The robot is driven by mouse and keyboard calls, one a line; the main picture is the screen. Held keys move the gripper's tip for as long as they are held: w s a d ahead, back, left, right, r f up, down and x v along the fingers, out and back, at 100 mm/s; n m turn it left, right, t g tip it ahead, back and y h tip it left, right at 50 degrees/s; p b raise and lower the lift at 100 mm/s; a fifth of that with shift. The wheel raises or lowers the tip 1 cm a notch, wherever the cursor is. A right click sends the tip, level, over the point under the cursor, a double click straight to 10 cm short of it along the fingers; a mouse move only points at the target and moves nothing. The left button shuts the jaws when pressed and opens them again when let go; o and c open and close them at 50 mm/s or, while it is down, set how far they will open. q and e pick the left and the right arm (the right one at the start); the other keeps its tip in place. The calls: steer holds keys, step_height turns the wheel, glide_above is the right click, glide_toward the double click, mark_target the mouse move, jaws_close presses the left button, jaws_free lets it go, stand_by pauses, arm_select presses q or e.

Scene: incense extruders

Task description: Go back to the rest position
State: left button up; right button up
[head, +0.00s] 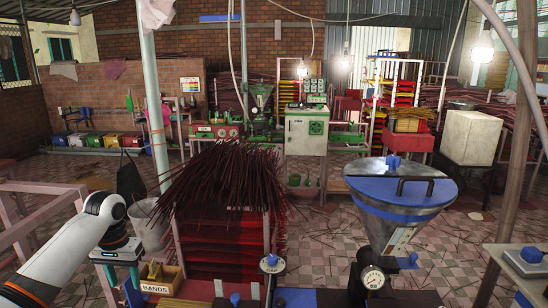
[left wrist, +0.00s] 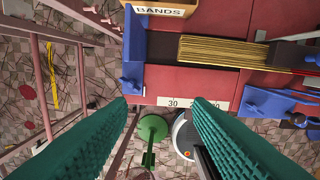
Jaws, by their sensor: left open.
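My left gripper shows in the head view at the lower left (head: 122,268), at the end of my white arm, beside the box marked BANDS (head: 155,288). In the left wrist view its two green ribbed fingers (left wrist: 160,102) are wide apart with nothing held between them. They hang over the front edge of a red bench (left wrist: 185,82). A bundle of golden sticks (left wrist: 222,52) lies in a blue-ended holder (left wrist: 134,50) beyond the fingertips, apart from them. My right gripper is in neither view.
A rack of red trays piled with dark incense sticks (head: 225,180) stands close ahead. A hopper with a blue lid (head: 400,190) and a dial gauge (head: 373,279) stand at the right. A green round-based object (left wrist: 152,128) lies below the fingers. Tiled floor (head: 460,250) shows beyond.

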arm_select(q)
steer(key=s+d+f+m, duration=0.1)
steer(key=s+d+f, duration=0.1)
steer(key=d+f, duration=0.1)
steer(key=s+d+f+m, duration=0.1)
steer(key=d+f, duration=0.2)
steer(key=f, duration=0.2)
steer(key=s+d+f+m, duration=0.1)
steer(key=s+d+f, duration=0.1)
steer(key=d+f, duration=0.1)
steer(key=shift+s+d+f, duration=0.35)
steer(key=shift+d+f, duration=0.05)
steer(key=shift+f, duration=0.1)
steer(key=s+d+f+m+t+h, duration=0.1)
steer(key=s+d+f, duration=0.6)
steer(key=s, duration=0.2)
steer(key=s+a+r+n+t, duration=0.1)
steer(key=s, duration=0.9)
steer(key=s+a+r+n+t, duration=0.1)
steer(key=s+r+t, duration=0.1)
steer(key=s, duration=0.7)
step_height(320, 180, down, 27)
steer(key=s+g, duration=0.2)
steer(key=s+a+f+g, duration=0.1)
steer(key=s+a+f, duration=0.1)
steer(key=s+f, duration=1.3)
steer(key=shift+s+a+f+y, duration=0.35)
steer(key=shift+s+y, duration=0.05)
steer(key=shift+s, duration=0.15)
